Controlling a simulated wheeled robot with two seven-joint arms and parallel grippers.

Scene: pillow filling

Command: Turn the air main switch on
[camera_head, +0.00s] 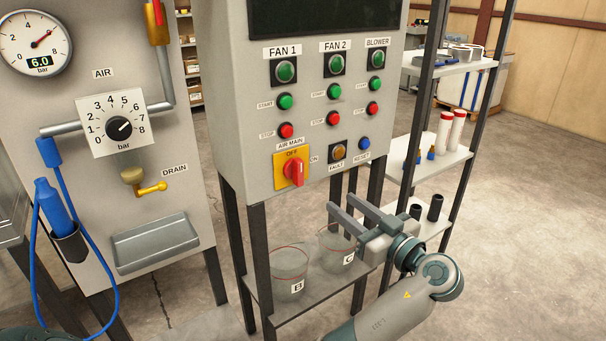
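The air main switch is a red rotary handle (294,172) on a yellow plate (280,168) at the lower left of the grey control panel (228,100). OFF is printed above the handle and ON to its right. The handle stands about upright, in line with OFF.
Start and stop buttons (285,101), a fault lamp (338,152) and a blue reset button (364,144) are close to the switch. Glass containers (290,262) stand on the shelf below. A shelf rack (452,157) stands right; an air regulator board (190,165) stands left.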

